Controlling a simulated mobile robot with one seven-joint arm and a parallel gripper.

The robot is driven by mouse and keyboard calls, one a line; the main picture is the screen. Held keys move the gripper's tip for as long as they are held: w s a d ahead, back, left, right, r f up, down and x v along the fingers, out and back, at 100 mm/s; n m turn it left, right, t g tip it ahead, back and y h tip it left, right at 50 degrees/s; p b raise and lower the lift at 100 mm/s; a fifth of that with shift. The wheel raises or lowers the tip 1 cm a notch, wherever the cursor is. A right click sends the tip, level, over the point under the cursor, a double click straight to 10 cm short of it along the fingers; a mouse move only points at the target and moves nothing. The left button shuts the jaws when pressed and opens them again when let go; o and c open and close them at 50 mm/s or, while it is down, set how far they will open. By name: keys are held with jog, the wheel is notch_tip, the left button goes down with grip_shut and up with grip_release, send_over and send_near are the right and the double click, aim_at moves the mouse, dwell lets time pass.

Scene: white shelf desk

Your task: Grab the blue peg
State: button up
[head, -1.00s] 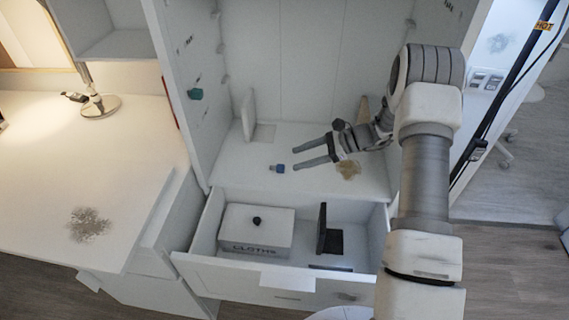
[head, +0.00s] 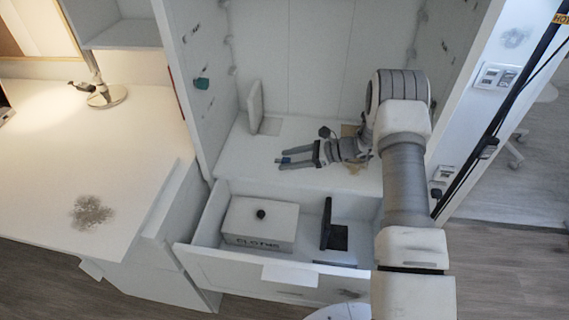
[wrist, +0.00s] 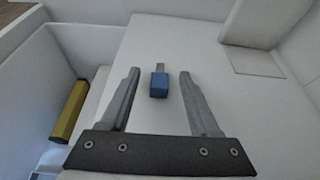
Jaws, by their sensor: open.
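The blue peg (head: 286,160) lies on the white shelf floor inside the cabinet. It is a small blue block with a grey stub, and it shows in the wrist view (wrist: 159,84) between the two finger ends. My gripper (head: 281,160) is open and reaches left over the shelf. Its grey fingers are on either side of the peg, with a visible gap to it on both sides in the wrist view (wrist: 159,74). Whether the fingers are at the peg's height I cannot tell.
An open drawer (head: 212,217) below the shelf holds a white box (head: 258,236) and a black stand (head: 333,235). A yellow bar (wrist: 70,112) shows at the left in the wrist view. A white upright panel (head: 254,105) stands behind the peg. A beige thing is partly hidden behind my gripper.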

grip_shut()
dwell(0.3)
